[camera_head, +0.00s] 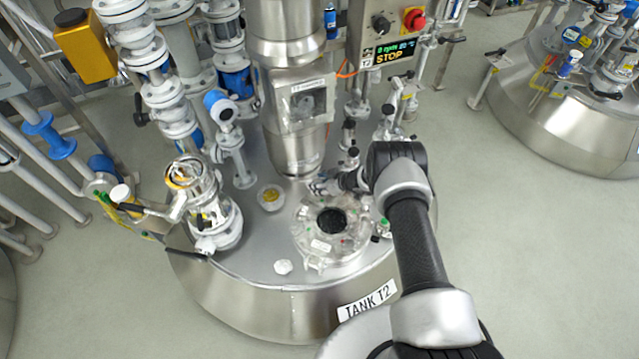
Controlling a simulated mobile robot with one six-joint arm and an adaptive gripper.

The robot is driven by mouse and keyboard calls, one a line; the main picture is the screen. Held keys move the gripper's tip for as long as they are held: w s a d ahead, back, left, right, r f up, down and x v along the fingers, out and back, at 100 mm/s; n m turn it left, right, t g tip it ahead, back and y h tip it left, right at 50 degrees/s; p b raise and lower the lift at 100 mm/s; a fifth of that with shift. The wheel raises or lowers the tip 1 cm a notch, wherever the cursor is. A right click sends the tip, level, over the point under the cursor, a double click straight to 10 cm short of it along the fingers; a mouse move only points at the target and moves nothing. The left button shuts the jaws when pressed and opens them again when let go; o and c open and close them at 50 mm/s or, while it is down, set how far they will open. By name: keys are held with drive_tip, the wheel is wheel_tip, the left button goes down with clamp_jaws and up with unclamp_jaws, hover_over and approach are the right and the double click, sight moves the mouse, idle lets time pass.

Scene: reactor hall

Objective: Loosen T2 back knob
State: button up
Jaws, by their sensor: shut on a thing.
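Tank T2 stands in the middle of the head view, with its label (367,300) on the front rim. The round hatch lid (312,246) lies on the tank top, with a dark round opening or glass in its middle. My gripper (318,187) is at the back edge of this lid, reached from the right by my arm. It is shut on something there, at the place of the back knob. The knob itself is hidden by the fingers or too small to make out.
A thick steel column (293,140) stands close behind my gripper. A control box (395,35) reading STOP is above. Small valves (390,120) stand behind my wrist. Floor (530,260) at right is clear.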

drive_tip(key=shift+w+d+n+g+y, duration=0.15)
drive_tip(key=shift+n+g+y, duration=0.45)
drive_tip(key=shift+n, duration=0.5)
drive_tip(key=shift+g, duration=0.3)
drive_tip(key=o, duration=1)
drive_tip(key=shift+o, duration=0.2)
drive_tip(key=v, duration=1.2)
